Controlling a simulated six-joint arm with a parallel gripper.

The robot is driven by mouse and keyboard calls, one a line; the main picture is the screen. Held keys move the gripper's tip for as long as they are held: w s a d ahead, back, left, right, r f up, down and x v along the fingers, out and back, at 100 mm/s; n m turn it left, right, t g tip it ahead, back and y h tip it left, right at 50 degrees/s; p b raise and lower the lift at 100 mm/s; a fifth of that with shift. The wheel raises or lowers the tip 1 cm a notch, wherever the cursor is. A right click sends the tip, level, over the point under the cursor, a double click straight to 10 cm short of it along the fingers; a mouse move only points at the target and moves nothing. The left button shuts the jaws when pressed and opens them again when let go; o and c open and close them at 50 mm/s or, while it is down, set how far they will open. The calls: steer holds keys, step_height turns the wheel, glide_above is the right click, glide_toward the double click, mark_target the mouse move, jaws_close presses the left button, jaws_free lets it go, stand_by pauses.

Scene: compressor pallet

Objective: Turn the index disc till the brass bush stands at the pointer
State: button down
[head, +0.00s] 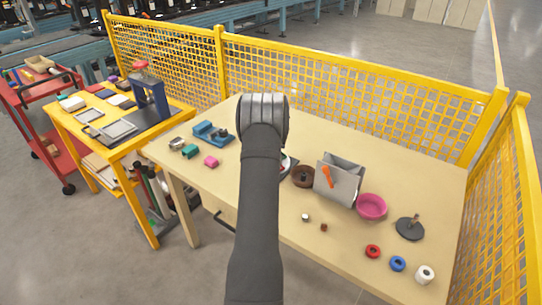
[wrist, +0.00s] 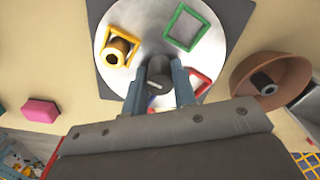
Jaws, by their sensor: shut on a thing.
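The index disc (wrist: 147,22) is a round silver plate on a dark square base (wrist: 234,14) in the wrist view. It bears a yellow square frame (wrist: 108,37), a green one (wrist: 185,45) and a red one (wrist: 204,80). The brass bush (wrist: 119,47) sits in the yellow frame, at the disc's left. My gripper (wrist: 159,88) is over the disc's near part, its fingers shut on a dark grey upright post (wrist: 158,69). I cannot make out the pointer. In the head view my arm hides nearly all of the disc.
A brown round bowl (wrist: 268,72) stands close at the disc's right, with a grey bin (head: 340,180) and pink bowl (head: 371,206) beyond. A pink block (wrist: 40,110) lies to the left, near a blue fixture (head: 213,133). Yellow mesh fencing (head: 330,90) bounds the table's back.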

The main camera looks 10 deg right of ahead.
steer(key=c, duration=1.5)
jaws_free()
steer(key=shift+o, duration=0.2)
steer(key=shift+r, duration=0.1)
step_height(320, 180, up, 17)
steer(key=shift+r, duration=0.2)
